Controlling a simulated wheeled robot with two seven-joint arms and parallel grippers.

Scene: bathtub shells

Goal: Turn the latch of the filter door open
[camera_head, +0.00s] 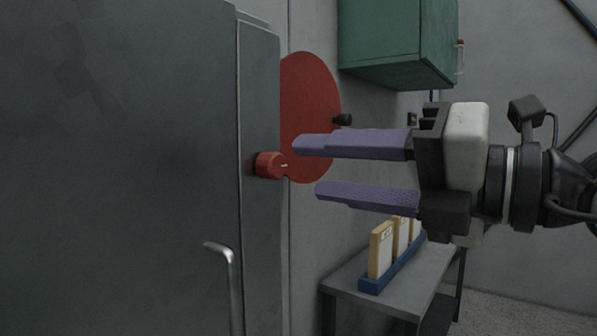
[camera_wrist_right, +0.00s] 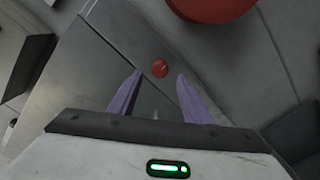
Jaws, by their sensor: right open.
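The filter door is likely the dark grey cabinet front (camera_head: 120,150) at the left of the head view, with a silver bar handle (camera_head: 235,280) low on it. A red round knob (camera_head: 268,165) with a small pale mark sits on the cabinet's narrow side face; I take it as the latch. It also shows in the right wrist view (camera_wrist_right: 160,68), beyond the fingertips and between them. My right gripper (camera_head: 308,168) has purple fingers, open and empty, pointing at the knob with a gap left between. In the wrist view the fingers (camera_wrist_right: 158,78) straddle the knob's line. My left gripper is not in view.
A large red disc (camera_head: 310,110) is on the wall behind the knob, with a small dark knob (camera_head: 342,120) at its right. A green wall cabinet (camera_head: 395,40) hangs above. Below, a grey table (camera_head: 350,285) bears a blue rack (camera_head: 375,283) with upright boards.

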